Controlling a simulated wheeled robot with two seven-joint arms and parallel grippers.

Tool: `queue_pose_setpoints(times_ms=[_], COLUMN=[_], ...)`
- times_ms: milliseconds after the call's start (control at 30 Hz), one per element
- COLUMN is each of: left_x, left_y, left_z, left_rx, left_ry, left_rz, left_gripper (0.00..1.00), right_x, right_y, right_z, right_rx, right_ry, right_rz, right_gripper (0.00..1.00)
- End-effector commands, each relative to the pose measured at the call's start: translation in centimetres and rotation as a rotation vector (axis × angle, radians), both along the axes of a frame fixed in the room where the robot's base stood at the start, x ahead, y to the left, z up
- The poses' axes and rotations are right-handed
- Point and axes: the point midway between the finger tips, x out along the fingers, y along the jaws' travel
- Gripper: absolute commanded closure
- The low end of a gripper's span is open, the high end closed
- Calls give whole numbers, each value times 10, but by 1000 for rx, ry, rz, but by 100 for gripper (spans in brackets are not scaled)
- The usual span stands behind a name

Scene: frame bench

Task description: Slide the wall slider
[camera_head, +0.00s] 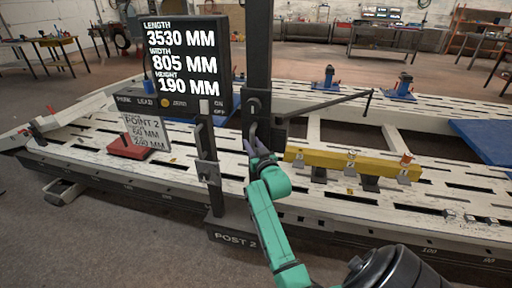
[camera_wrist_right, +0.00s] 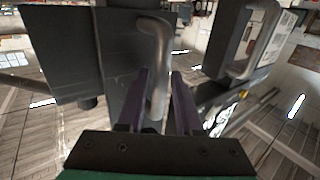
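A tall dark post (camera_head: 258,50) rises by the bench and bears a dark carriage plate (camera_head: 265,128) with a bent grey metal handle (camera_head: 252,130). In the right wrist view the handle (camera_wrist_right: 158,62) hangs down in front of the dark plate (camera_wrist_right: 118,50). My right gripper (camera_head: 257,147) is at the handle's lower part, its arm coming from the bottom right. In that wrist view its two purple fingers (camera_wrist_right: 159,88) stand on either side of the handle, with narrow gaps; firm contact does not show. My left gripper is not in view.
A display (camera_head: 185,60) reading 3530, 805 and 190 MM stands left of the post, above a card (camera_head: 146,132) marked POINT 2. A thin pointer arm (camera_head: 335,103) reaches right from the carriage over the slotted bench (camera_head: 340,205). A yellow beam (camera_head: 335,162) lies to the right.

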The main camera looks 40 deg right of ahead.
Motion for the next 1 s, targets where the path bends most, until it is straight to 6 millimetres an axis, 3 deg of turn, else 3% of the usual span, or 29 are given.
queue_pose_setpoints(times_ms=[167,500,600,733,1000], left_x=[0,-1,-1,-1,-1], left_y=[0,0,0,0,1], left_z=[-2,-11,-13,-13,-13], left_rx=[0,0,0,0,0], left_ry=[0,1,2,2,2], left_rz=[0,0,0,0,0], left_gripper=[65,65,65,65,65], right_x=[-22,-105,-123,-132,-133], right_y=[9,41,48,52,52], right_z=[-2,-4,-2,-1,0], right_rx=[1,1,1,0,0], right_ry=[3,4,2,0,-1], right_rz=[0,-1,0,0,0], right_gripper=[65,65,65,65,65])
